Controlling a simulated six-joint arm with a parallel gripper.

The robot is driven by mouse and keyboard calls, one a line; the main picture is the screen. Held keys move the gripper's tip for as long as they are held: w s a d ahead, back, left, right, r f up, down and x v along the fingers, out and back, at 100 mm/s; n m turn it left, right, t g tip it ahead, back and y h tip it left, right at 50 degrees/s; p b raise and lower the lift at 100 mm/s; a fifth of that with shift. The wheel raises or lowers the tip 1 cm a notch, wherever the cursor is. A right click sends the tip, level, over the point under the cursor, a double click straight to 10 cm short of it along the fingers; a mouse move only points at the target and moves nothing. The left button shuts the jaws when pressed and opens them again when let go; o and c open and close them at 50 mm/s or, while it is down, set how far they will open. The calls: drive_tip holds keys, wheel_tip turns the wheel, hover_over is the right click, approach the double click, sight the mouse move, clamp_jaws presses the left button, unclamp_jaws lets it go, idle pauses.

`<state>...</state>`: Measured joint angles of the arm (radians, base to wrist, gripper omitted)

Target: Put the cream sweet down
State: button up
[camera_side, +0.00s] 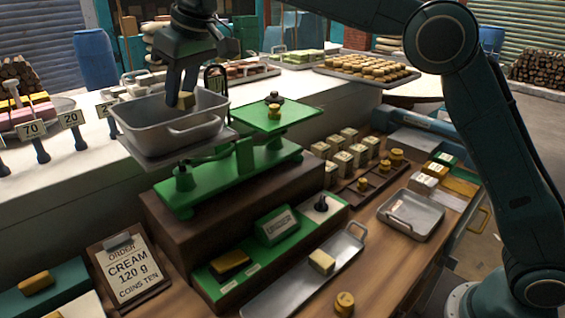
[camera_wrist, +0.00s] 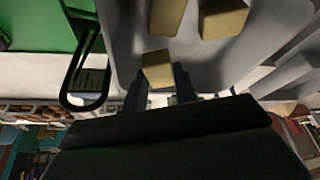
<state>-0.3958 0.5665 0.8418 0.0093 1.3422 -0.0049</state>
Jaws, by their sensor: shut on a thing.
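My gripper (camera_side: 181,102) points down into the grey metal scale pan (camera_side: 137,128) in the side view. In the wrist view my gripper (camera_wrist: 160,88) is shut on a pale yellow cream sweet (camera_wrist: 157,70), held between the fingertips. Two more cream blocks (camera_wrist: 166,15) (camera_wrist: 222,18) lie in the pan (camera_wrist: 128,35) beyond it. I cannot tell whether the held sweet touches the pan floor. The pan sits on the left arm of a green balance (camera_side: 250,160). The green right plate (camera_side: 290,119) carries small brass weights (camera_side: 273,112).
An order card (camera_side: 126,268) reads cream, 120 g, coins ten. A steel tray (camera_side: 290,288) with one cream block (camera_side: 321,261) lies in front. A black-framed tag (camera_wrist: 88,75) stands close beside the pan.

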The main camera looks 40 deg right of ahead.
drive_tip(key=shift+f, duration=0.6)
idle(0.4)
drive_tip(key=o, duration=1)
drive_tip(key=shift+o, duration=0.2)
drive_tip(key=shift+r, duration=0.65)
drive_tip(key=v, duration=1.1)
drive_tip(key=shift+s+r, duration=0.25)
drive_tip(key=shift+r, duration=0.1)
drive_tip(key=shift+d, duration=0.1)
